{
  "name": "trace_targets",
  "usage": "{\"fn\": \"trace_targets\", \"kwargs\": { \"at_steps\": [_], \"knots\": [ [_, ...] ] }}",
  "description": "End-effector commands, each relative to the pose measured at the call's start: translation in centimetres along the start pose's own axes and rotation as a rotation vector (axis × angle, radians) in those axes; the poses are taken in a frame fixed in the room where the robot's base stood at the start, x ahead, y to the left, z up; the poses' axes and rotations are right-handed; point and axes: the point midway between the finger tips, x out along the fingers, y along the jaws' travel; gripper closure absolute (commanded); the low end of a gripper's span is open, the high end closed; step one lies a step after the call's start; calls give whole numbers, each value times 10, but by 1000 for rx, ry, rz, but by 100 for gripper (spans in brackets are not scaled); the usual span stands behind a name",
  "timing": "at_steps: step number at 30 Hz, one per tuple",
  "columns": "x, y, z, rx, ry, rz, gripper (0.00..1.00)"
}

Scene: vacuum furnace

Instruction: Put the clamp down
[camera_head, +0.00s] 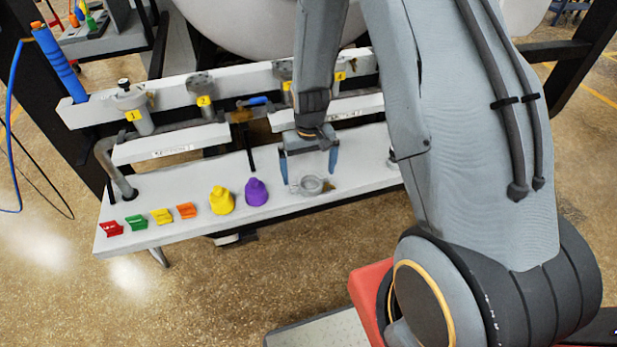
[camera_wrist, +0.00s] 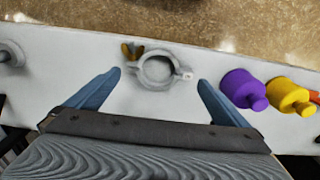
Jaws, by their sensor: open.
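The clamp (camera_head: 312,185) is a grey ring with a small brass-coloured wing nut, lying on the white shelf. In the wrist view the clamp (camera_wrist: 158,70) lies flat on the shelf, with its wing nut (camera_wrist: 132,51) at its upper left. My gripper (camera_head: 309,172) is open above the shelf, with its blue fingers apart. In the wrist view my gripper (camera_wrist: 158,78) has one finger on either side of the clamp, with visible gaps. The clamp looks free of both fingers.
On the white shelf (camera_head: 150,235), a purple piece (camera_head: 256,192) and a yellow piece (camera_head: 222,201) stand left of the clamp. Farther left are small orange, yellow, green and red clips (camera_head: 111,229). Pipes and numbered valves (camera_head: 134,108) rise behind. A blue-handled tool (camera_head: 58,62) stands far left.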

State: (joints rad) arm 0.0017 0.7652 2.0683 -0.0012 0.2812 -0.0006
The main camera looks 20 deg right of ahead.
Motion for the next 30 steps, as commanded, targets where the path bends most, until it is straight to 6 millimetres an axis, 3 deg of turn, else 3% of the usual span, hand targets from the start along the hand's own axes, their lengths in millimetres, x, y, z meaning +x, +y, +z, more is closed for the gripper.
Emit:
{"fn": "trace_targets", "kwargs": {
  "at_steps": [10, 20, 25, 30],
  "knots": [
    [-60, 0, -2, 0, 4, 0, 0],
    [-90, 0, 2, 0, 0, 0, 0],
    [-118, 0, 29, 0, 7, 0, 0],
    [-157, -1, 84, -1, 11, -1, 0]
  ]
}}
